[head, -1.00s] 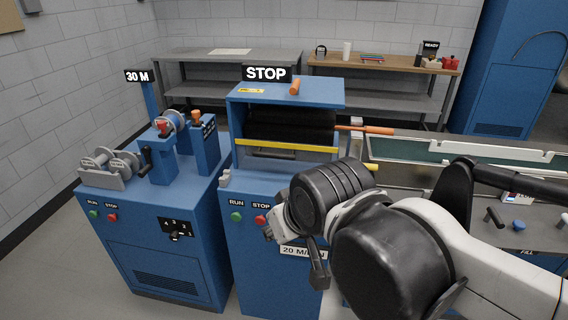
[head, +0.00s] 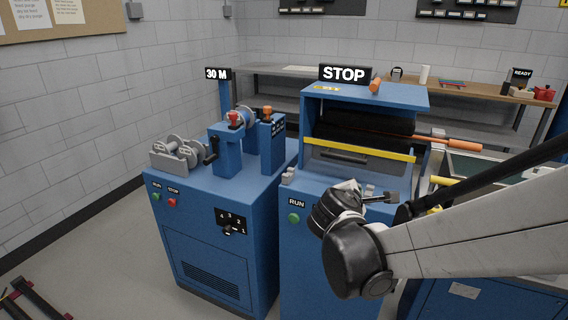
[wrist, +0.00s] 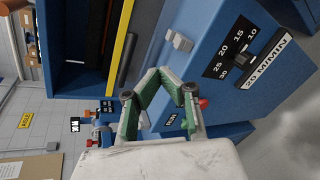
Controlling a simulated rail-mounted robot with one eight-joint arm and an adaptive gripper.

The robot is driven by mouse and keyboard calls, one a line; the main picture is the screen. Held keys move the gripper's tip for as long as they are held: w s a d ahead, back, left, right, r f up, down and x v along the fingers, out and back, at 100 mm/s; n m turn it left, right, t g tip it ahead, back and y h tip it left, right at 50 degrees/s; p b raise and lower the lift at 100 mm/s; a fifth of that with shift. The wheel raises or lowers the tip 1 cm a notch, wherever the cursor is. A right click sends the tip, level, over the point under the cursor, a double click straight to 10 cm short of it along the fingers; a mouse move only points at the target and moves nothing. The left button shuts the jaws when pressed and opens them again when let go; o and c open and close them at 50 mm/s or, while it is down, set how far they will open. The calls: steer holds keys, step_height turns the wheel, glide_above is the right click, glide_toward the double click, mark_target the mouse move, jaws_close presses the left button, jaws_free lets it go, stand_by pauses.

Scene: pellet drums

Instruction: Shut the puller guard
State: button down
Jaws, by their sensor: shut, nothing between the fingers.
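The puller (head: 320,210) is the blue cabinet under the STOP sign (head: 344,74). Its front opening shows dark rollers (head: 365,130). The puller guard (head: 360,163) sits low across this opening, with a yellow top edge and a dark bar handle; the rollers show above it. In the wrist view the guard's yellow edge (wrist: 121,48) and the dark handle (wrist: 128,62) run up the upper left. My gripper (head: 394,197) is shut and empty, in front of the puller and below the guard. In the wrist view its fingertips (wrist: 160,71) meet, apart from the handle in the picture.
A blue spooling machine (head: 205,215) with a 30 M sign stands left of the puller. An orange rod (head: 450,142) sticks out right of the rollers. A speed dial (wrist: 240,60) and buttons are on the puller's front near my gripper. Benches stand behind.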

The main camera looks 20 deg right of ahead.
steer(key=w+f+n+t+h+b, duration=0.3)
steer(key=w+f+n+b, duration=0.3)
steer(key=n, duration=0.6)
glide_toward(349, 169)
steer(key=d, duration=0.1)
steer(key=w+d+b, duration=0.1)
steer(key=d, duration=0.1)
steer(key=shift+f+t, duration=0.1)
steer(key=shift+t, duration=0.3)
step_height(349, 169, up, 2)
steer(key=shift+r, duration=0.25)
steer(key=shift+w+d+r, duration=0.15)
steer(key=shift+w+r, duration=0.05)
steer(key=shift+r, duration=0.5)
step_height(349, 169, up, 15)
steer(key=p, duration=0.8)
steer(key=shift+w+p, duration=0.15)
steer(key=shift+p, duration=0.15)
